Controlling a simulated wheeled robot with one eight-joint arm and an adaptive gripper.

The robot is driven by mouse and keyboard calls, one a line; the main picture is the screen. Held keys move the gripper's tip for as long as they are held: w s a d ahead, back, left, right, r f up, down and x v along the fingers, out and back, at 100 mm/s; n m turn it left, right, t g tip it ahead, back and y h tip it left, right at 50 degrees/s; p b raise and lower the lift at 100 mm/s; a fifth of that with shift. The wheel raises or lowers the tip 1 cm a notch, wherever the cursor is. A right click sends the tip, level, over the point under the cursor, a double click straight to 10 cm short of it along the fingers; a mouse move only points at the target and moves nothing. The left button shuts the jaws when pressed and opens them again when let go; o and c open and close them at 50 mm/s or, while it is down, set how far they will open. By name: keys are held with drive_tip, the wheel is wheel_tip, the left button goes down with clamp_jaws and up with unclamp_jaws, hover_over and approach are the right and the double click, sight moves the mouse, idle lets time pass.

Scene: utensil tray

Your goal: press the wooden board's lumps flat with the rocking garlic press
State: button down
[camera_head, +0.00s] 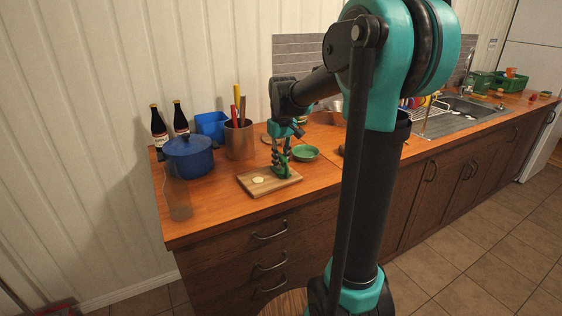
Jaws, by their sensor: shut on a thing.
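The wooden board (262,191) lies on the counter near its front edge. One pale, roundish lump (258,180) shows on its left half; any others are too small to tell or hidden behind my gripper. My gripper (281,163) points down over the board's right half. It is shut on a green thing (282,172), which I take to be the rocking garlic press. The press is at or just above the board's surface; I cannot tell whether it touches. Its shape is partly hidden by the fingers.
A green bowl (306,153) stands right behind the board. A blue pot (189,157), a clear bottle (177,195), two dark bottles (159,128), a blue container (211,125) and a utensil holder (239,141) stand to the left. The front counter strip left of the board is mostly clear.

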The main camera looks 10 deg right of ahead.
drive_tip(key=shift+r, duration=2.2)
drive_tip(key=shift+r, duration=1.05)
